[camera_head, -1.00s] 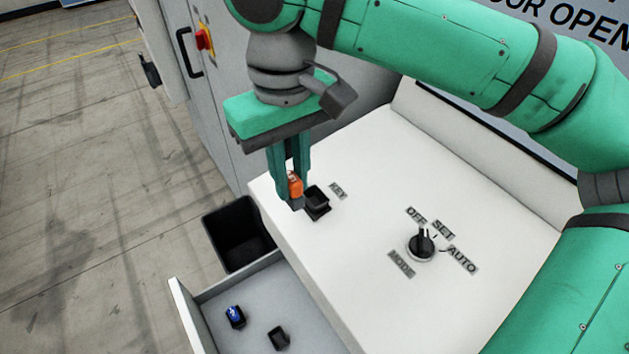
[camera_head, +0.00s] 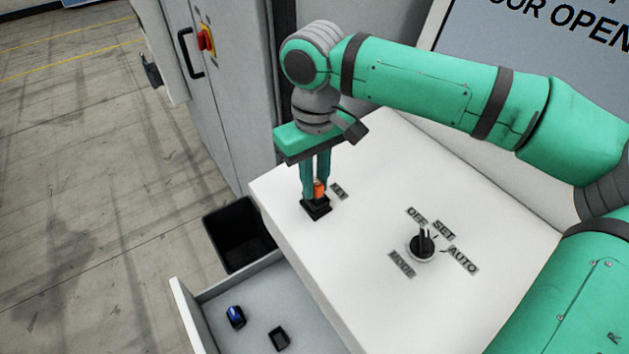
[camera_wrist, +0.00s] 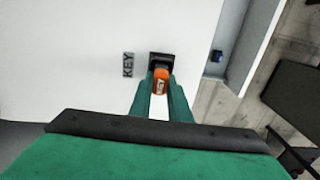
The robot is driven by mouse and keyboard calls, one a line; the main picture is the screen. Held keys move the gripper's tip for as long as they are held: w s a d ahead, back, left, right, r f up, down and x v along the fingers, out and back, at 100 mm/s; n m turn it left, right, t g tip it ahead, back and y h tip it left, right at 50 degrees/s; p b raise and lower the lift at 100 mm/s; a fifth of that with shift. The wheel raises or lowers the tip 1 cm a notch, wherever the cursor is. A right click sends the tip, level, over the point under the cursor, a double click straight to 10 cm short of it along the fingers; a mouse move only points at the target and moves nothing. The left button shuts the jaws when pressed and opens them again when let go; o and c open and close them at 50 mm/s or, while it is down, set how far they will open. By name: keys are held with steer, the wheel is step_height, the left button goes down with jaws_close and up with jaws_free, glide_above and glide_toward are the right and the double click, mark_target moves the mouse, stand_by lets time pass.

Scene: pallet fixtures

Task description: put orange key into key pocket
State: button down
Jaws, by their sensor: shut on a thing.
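The orange key (camera_head: 319,189) is held between the fingers of my gripper (camera_head: 315,194), which points down at the white panel. The black key pocket (camera_head: 317,210) stands on the panel beside the KEY label. The key's lower end is at the pocket's opening; how deep it sits is hidden. In the wrist view the orange key (camera_wrist: 161,80) shows between my fingertips (camera_wrist: 161,84), lined up with the black pocket (camera_wrist: 160,60).
A mode knob (camera_head: 422,243) with OFF, SET and AUTO labels is on the panel to the right. An open drawer (camera_head: 190,310) at the front holds a blue key (camera_head: 235,316) and a black holder (camera_head: 279,339). A black bin (camera_head: 238,235) stands left of the panel.

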mark_target(315, 180)
steer(key=shift+f, duration=0.2)
steer(key=c, duration=1.7)
jaws_free()
steer(key=shift+o, duration=0.2)
step_height(315, 180, up, 12)
steer(key=shift+w, duration=0.1)
